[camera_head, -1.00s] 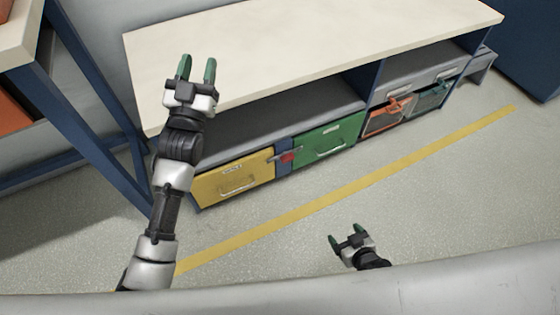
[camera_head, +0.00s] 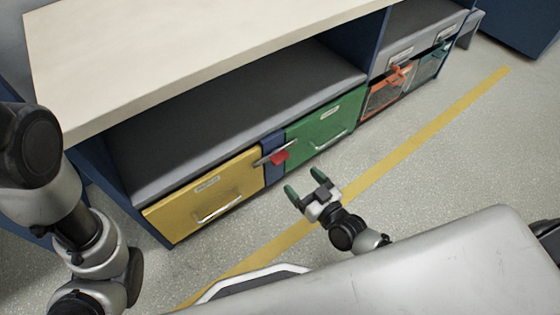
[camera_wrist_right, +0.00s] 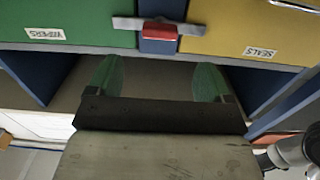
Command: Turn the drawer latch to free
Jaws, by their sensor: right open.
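The drawer latch is a grey bar with a red block (camera_head: 279,157) on the blue post between two drawers. Its bar lies crosswise, its ends reaching over the edges of the yellow drawer (camera_head: 180,212) and the green drawer (camera_head: 318,132). In the right wrist view the red block (camera_wrist_right: 160,32) is ahead of the fingers, between the drawers labelled WIPERS and SEALS, which appear upside down. My right gripper (camera_head: 305,184) is open and empty, apart from the latch and in front of it. My left arm shows at the left, but its gripper is out of view.
The drawers sit under a pale-topped bench (camera_head: 200,45) with an open grey shelf (camera_head: 240,115). Orange-handled (camera_head: 388,92) and teal (camera_head: 430,67) bins stand farther right. A yellow floor line (camera_head: 420,135) runs along clear floor in front.

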